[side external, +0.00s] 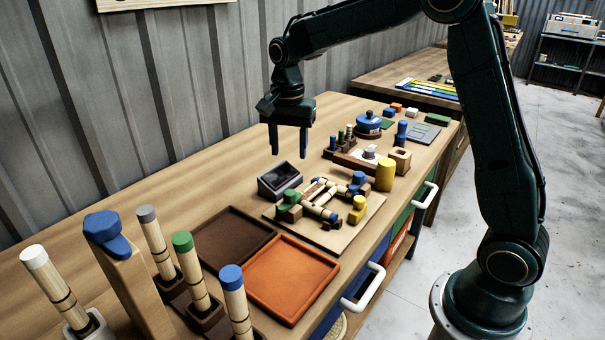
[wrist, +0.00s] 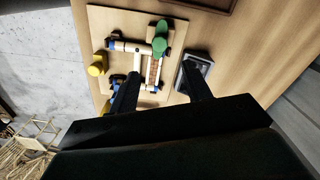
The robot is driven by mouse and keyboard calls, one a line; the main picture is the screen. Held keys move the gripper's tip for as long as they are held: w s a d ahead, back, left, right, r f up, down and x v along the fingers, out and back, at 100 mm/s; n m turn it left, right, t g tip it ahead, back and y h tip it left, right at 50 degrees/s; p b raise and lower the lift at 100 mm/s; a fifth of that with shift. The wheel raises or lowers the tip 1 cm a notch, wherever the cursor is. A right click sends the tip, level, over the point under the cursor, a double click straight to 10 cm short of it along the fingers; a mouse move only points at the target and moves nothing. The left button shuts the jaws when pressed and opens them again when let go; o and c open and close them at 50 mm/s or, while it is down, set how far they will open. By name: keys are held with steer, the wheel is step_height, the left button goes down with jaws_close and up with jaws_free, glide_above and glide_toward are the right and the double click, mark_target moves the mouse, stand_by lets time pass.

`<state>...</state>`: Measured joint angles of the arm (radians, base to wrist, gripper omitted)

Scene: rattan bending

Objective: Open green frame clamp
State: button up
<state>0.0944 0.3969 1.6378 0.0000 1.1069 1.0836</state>
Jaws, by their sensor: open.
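The green frame clamp (side external: 290,200) sits at the left corner of the rattan frame (side external: 318,193) on a light wooden board (side external: 337,238). In the wrist view the green clamp (wrist: 162,36) has its handle over the frame's upper right corner. Blue clamps (side external: 357,180) and a yellow clamp (side external: 358,208) stand at other parts of the frame. My gripper (side external: 289,153) is open and empty, pointing down, well above the bench and behind the board. In the wrist view its fingers (wrist: 160,85) appear dark, partly hiding a blue clamp.
A dark box with a slanted screen (side external: 280,180) stands just behind the board. Brown (side external: 232,240) and orange (side external: 290,278) trays lie to the left. Upright capped rattan poles (side external: 195,270) and a blue-topped wooden post (side external: 125,270) stand in front. A yellow cylinder (side external: 385,175) stands right.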

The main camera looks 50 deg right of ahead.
mark_target(290, 192)
step_height(290, 192, down, 12)
steer(key=shift+r, duration=0.1)
stand_by(0.5)
steer(key=c, duration=1)
